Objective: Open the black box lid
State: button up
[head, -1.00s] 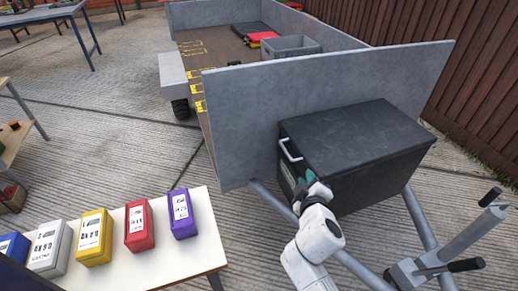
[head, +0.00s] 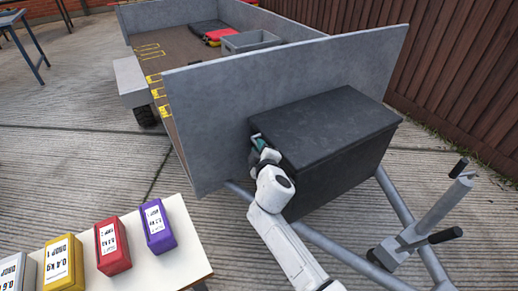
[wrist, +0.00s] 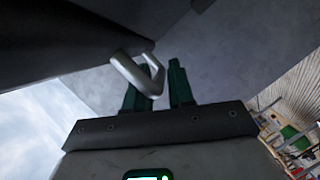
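The black box (head: 325,135) sits on the trailer drawbar against the grey front panel, its lid (head: 325,118) shut. In the wrist view the underside edge of the dark box (wrist: 75,40) fills the upper left. A pale bent handle (wrist: 126,70) sticks out from it. My gripper (head: 257,143) is at the box's left end, where it hides the handle in the head view. In the wrist view my gripper (wrist: 160,68) has its two green fingers apart. The handle overlaps the left finger and reaches into the gap; I cannot tell whether it touches.
The grey trailer panel (head: 215,130) stands close beside my gripper. A jockey wheel post (head: 430,220) is right of the drawbar (head: 325,243). A white table (head: 185,255) with several coloured boxes is at lower left. A wooden fence (head: 460,80) is behind.

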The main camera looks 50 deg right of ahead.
jog(key=shift+w+d, duration=0.2)
jog(key=shift+w, duration=0.1)
jog(key=shift+c, duration=0.2)
grip_shut()
